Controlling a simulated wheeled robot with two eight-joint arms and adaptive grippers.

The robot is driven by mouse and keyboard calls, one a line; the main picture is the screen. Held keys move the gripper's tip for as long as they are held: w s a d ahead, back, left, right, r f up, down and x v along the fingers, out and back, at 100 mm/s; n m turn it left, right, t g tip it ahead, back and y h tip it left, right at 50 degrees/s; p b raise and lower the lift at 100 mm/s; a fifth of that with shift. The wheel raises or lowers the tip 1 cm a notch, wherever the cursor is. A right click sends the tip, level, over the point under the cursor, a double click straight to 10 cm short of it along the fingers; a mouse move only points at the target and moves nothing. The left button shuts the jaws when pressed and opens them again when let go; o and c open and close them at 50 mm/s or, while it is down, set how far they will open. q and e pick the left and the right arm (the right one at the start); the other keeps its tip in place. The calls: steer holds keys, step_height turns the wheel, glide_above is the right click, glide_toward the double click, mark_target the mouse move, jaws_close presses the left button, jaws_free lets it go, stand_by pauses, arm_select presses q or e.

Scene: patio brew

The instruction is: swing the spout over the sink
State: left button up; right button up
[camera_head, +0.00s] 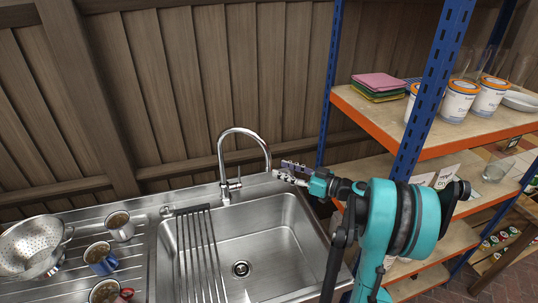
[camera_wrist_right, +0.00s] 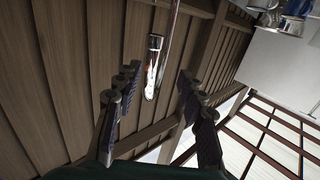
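The chrome tap stands at the back of the steel sink (camera_head: 262,225). Its tall curved spout (camera_head: 246,131) arches to the right, with the outlet pointing down over the sink's back right part. My right gripper (camera_head: 281,169) is just right of the spout's outlet end, with its fingers pointing left. In the right wrist view its two fingers are spread (camera_wrist_right: 158,76), and the spout's end (camera_wrist_right: 153,68) shows in line with the gap between them. Nothing is gripped; I cannot tell whether a finger touches the spout. My left gripper is out of view.
A rolled rack (camera_head: 198,245) lies across the sink's left side. A colander (camera_head: 30,246) and several mugs, one of them steel (camera_head: 120,228), stand on the drainboard. A blue-posted shelf (camera_head: 433,85) holding cans is close on the right. A wooden wall is behind.

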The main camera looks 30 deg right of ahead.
mark_target(269, 161)
steer(key=x, duration=0.4)
steer(key=d+b+x, duration=0.1)
steer(key=x, duration=0.2)
steer(key=shift+w+d+r, duration=0.1)
steer(key=shift+w+r, duration=0.15)
steer(key=shift+w, duration=0.05)
jaws_close()
